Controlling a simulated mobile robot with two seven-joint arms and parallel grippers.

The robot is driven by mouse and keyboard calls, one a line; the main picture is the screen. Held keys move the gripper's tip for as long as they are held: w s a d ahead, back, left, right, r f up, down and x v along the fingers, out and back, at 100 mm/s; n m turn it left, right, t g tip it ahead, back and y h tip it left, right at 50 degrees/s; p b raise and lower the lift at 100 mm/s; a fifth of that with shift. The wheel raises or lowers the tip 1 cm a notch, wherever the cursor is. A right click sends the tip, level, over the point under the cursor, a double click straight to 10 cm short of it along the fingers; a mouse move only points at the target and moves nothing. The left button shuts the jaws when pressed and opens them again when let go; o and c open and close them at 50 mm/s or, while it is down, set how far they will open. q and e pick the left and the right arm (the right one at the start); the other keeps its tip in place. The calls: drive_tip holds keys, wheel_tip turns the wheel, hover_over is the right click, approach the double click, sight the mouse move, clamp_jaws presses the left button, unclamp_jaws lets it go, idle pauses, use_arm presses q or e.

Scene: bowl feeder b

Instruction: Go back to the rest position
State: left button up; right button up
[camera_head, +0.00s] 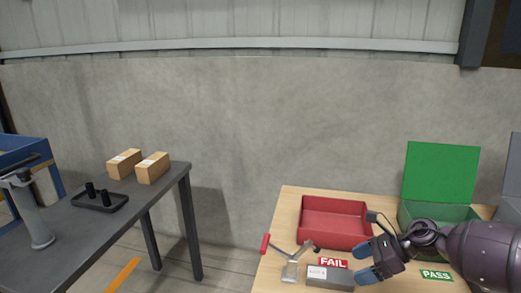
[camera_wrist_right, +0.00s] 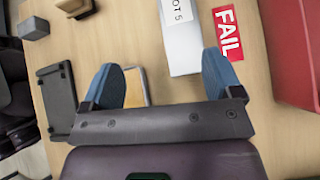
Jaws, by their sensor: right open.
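My right gripper (camera_head: 366,262) is at the lower right of the head view, over the wooden table, its blue fingertips pointing left. In the right wrist view my right gripper (camera_wrist_right: 165,84) has its two blue fingers wide apart, with nothing held between them. My left gripper is in neither view.
On the wooden table (camera_head: 290,212) are a red bin (camera_head: 334,240), a green bin (camera_head: 440,175), FAIL (camera_head: 333,262) and PASS (camera_head: 436,274) labels, a grey lot box (camera_head: 330,278) and a red-handled clamp (camera_head: 290,262). A dark table (camera_head: 120,222) at left bears two cartons (camera_head: 138,165).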

drive_tip(key=s+a+r+m+t+y+p, duration=0.1)
drive_tip(key=s+a+m+t+p, duration=0.4)
drive_tip(key=s+m, duration=0.5)
drive_tip(key=s+a+r+m+t+y+p, duration=0.2)
drive_tip(key=s+a+m+t+p, duration=0.15)
drive_tip(key=s+a+m, duration=0.5)
use_arm(q)
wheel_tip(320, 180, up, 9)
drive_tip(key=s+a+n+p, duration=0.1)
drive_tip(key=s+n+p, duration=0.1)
drive_tip(key=p, duration=0.5)
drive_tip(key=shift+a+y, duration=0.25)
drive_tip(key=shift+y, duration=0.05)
use_arm(e)
drive_tip(key=s+d+m+h, duration=0.4)
drive_tip(key=s+m, duration=0.4)
drive_tip(key=m, duration=0.2)
drive_tip(key=s+d+m+h, duration=0.4)
drive_tip(key=s+m, duration=0.5)
drive_tip(key=m, duration=0.1)
drive_tip(key=s+d+f+m+h, duration=0.1)
drive_tip(key=s+d+m+h, duration=0.3)
drive_tip(key=s+m, duration=0.5)
drive_tip(key=shift+d+m+h, duration=0.2)
drive_tip(key=shift+m+h, duration=0.1)
drive_tip(key=shift+m, duration=0.25)
